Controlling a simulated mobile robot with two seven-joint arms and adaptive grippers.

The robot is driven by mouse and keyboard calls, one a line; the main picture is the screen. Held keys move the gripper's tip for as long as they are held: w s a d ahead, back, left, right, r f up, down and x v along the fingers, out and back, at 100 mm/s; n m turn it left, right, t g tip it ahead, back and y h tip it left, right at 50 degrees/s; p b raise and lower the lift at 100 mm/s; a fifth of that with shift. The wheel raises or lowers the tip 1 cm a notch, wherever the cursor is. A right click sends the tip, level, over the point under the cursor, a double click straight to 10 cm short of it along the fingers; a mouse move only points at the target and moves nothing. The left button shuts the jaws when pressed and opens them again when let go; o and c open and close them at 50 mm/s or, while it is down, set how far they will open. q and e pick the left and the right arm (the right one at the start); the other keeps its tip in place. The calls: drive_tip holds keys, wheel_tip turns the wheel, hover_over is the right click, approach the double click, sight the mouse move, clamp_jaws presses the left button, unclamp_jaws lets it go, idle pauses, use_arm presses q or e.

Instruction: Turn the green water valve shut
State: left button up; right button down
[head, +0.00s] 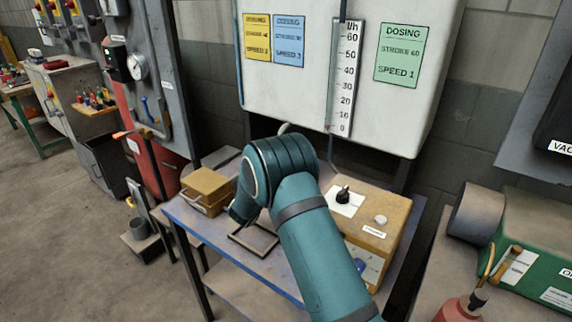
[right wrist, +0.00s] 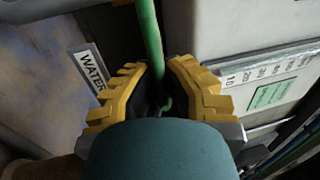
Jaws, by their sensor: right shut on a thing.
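In the right wrist view a green rod-like handle (right wrist: 150,38) runs from the top edge down between my right gripper's yellow fingers (right wrist: 160,95). It looks like the water valve's lever; a "WATER" label (right wrist: 92,68) sits just left of it. My right gripper is shut on the green handle, whose lower end partly shows between the fingers. In the head view my teal right arm covers the middle, hiding the valve and the right gripper. My left gripper is not in view.
A white dosing cabinet (head: 290,62) with a scale hangs on the wall behind my arm. Below, a blue-grey table (head: 190,219) holds a small tan box (head: 208,187) and a larger tan box with a black knob (head: 343,195). Open floor (head: 60,235) lies left.

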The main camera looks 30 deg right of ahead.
drive_tip(key=shift+f, duration=0.2)
drive_tip(key=c, duration=1.5)
unclamp_jaws()
drive_tip(key=o, duration=0.5)
drive_tip(key=shift+r, duration=0.1)
drive_tip(key=shift+s+a, duration=0.1)
drive_tip(key=v, duration=1.2)
